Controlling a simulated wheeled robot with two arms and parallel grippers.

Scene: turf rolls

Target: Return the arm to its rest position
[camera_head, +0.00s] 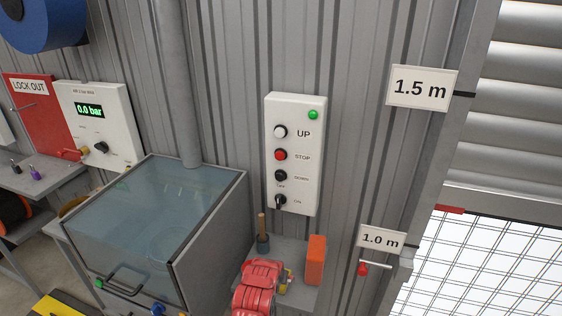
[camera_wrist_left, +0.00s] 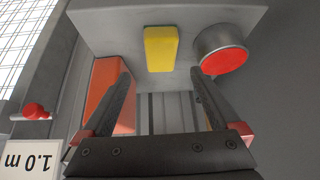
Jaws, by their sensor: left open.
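My left gripper (camera_wrist_left: 161,73) shows in the wrist view, its two dark fingers spread wide with red parts at their bases. Nothing is held between them. The view is upside down. A yellow block (camera_wrist_left: 160,48) lies on a grey shelf (camera_wrist_left: 105,28) beyond the fingertips. An orange block (camera_wrist_left: 101,88) is partly hidden by one finger, and a metal tin (camera_wrist_left: 208,43) with a red face is beside the other. In the head view, a red ribbed part (camera_head: 256,286) rises from the bottom edge over the shelf; I cannot tell whether it is my arm. My right gripper is in neither view.
A control box (camera_head: 296,155) hangs on the corrugated wall. A clear-lidded cabinet (camera_head: 215,250) stands left. The orange block (camera_head: 316,260) and a wooden-handled tool (camera_head: 262,228) are on the shelf. A red lever (camera_head: 363,268) is below the 1.0 m sign (camera_head: 381,240) beside the shutter.

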